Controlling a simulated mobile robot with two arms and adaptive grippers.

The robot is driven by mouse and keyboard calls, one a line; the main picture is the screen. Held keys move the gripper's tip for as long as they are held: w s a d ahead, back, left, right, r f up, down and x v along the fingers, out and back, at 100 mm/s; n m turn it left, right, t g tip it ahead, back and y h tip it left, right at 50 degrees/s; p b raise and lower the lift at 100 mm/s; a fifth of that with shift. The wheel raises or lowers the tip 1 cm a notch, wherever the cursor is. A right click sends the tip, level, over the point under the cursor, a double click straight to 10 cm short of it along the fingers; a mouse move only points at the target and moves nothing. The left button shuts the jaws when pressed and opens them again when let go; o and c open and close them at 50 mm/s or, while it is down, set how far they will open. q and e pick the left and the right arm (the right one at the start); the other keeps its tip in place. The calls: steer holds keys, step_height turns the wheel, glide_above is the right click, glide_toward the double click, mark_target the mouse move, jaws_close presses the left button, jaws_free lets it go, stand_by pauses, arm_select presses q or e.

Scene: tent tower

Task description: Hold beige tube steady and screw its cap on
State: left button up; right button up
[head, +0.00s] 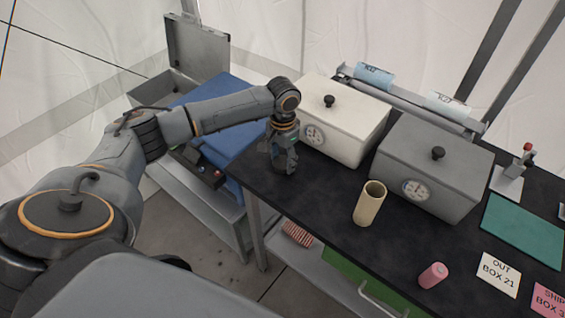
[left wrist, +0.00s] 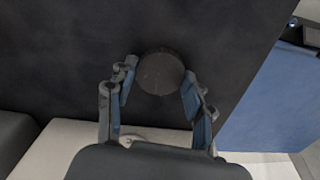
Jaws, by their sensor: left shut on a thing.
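The beige tube (head: 368,207) stands upright on the black table with its top open. No gripper touches it. My left gripper (head: 284,167) points down at the table's left end, in front of the cream box and left of the tube. It is shut on a dark round cap (left wrist: 160,72), which shows between the blue-padded fingertips in the left wrist view. In the head view the cap is hidden by the fingers. My right gripper is not in view.
The cream box (head: 342,119) and the grey box (head: 430,165), both with knobs and dials, stand behind on the black table (head: 310,212). A pink cylinder (head: 433,275) and a white OUT BOX 21 card (head: 499,274) lie right of the tube. Table between gripper and tube is clear.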

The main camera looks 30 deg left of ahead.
arm_select(q)
steer(key=shift+r, duration=0.1)
steer(key=shift+r, duration=0.55)
steer(key=s+d+r+b, duration=0.1)
steer(key=s+r+b, duration=0.1)
steer(key=s+r, duration=0.9)
steer(key=s, duration=0.3)
steer(key=shift+d+r+b, duration=0.2)
steer(key=shift+r+b, duration=0.15)
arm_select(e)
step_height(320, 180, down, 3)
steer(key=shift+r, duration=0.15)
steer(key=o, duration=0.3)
arm_select(q)
steer(key=shift+w, duration=0.1)
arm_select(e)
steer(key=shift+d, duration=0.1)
